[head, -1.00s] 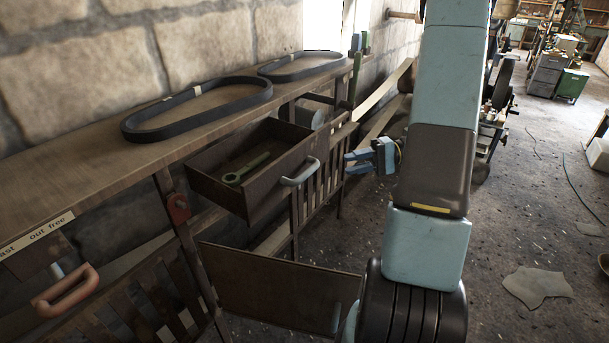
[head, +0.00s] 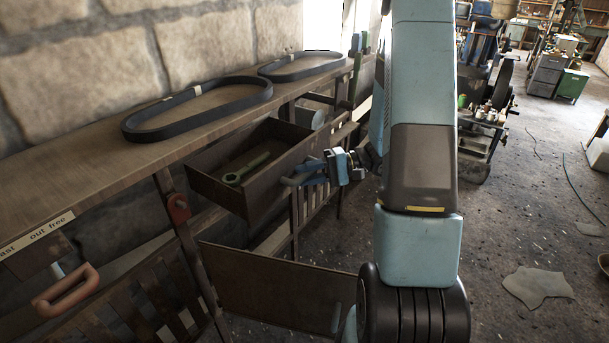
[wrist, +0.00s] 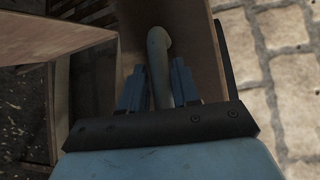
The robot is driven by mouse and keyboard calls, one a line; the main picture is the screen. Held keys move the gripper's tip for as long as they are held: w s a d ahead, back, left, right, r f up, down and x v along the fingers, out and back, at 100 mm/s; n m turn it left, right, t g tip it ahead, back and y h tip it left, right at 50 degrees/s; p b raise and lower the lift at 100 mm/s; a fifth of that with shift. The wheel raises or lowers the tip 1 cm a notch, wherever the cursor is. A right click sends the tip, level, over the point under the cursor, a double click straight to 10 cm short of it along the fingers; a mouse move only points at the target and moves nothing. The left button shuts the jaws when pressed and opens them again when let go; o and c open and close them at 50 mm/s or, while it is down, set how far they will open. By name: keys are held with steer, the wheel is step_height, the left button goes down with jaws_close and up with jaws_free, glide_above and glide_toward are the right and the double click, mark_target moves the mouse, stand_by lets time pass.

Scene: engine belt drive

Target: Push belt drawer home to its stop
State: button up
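The belt drawer (head: 265,200) is a dark wooden drawer pulled out from under the bench, with a green wrench (head: 246,168) lying inside. Its pale curved handle (wrist: 158,62) is on the front and is partly hidden by my gripper in the head view. My gripper (head: 308,174) is at this handle. In the wrist view its two blue fingers (wrist: 158,88) stand on either side of the handle, looking spread, with little room on each side. Whether they touch it is hard to tell.
Two black belts (head: 200,108) lie on the bench top (head: 80,165) above. A lower wooden panel with a handle (head: 270,288) sticks out below the drawer. A red handle (head: 66,290) is at the lower left. Open floor (head: 520,230) lies to the right.

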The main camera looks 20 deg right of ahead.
steer(key=shift+a, duration=0.15)
jaws_close()
stand_by(0.4)
